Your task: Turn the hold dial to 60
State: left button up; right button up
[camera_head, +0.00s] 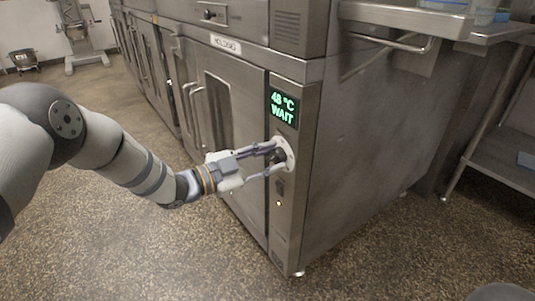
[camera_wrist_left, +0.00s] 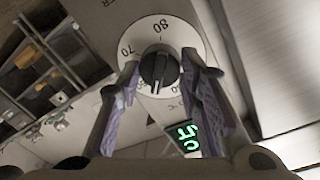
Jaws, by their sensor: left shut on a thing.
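The hold dial (camera_head: 290,148) is a black knob on a round white scale plate, on the narrow front panel of the steel holding cabinet. My left gripper (camera_head: 276,160) is shut on the dial's knob, one finger on either side. In the left wrist view the dial (camera_wrist_left: 159,68) shows up close between the purple-padded fingers of the left gripper (camera_wrist_left: 160,72). Its scale shows 80 at the top and 70 at the left; lower numbers are partly hidden. A green display (camera_head: 283,108) above the dial reads 48 °C WAIT. My right gripper is out of view.
The holding cabinet's door (camera_head: 232,135) with its handle is left of the panel. A small lit lamp (camera_head: 279,203) sits below the dial. A steel shelf (camera_head: 405,20) juts out at the upper right. The speckled floor in front is clear.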

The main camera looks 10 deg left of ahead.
pick_arm(q)
jog(key=m+p, duration=0.2)
jog(key=m, duration=0.3)
jog(key=shift+y, duration=0.3)
dwell(0.5)
jog(key=o, duration=1.2)
jog(key=shift+c, duration=0.2)
jog(key=f+v, duration=0.1)
jog(key=v, duration=1.1)
jog(key=shift+r, duration=0.35)
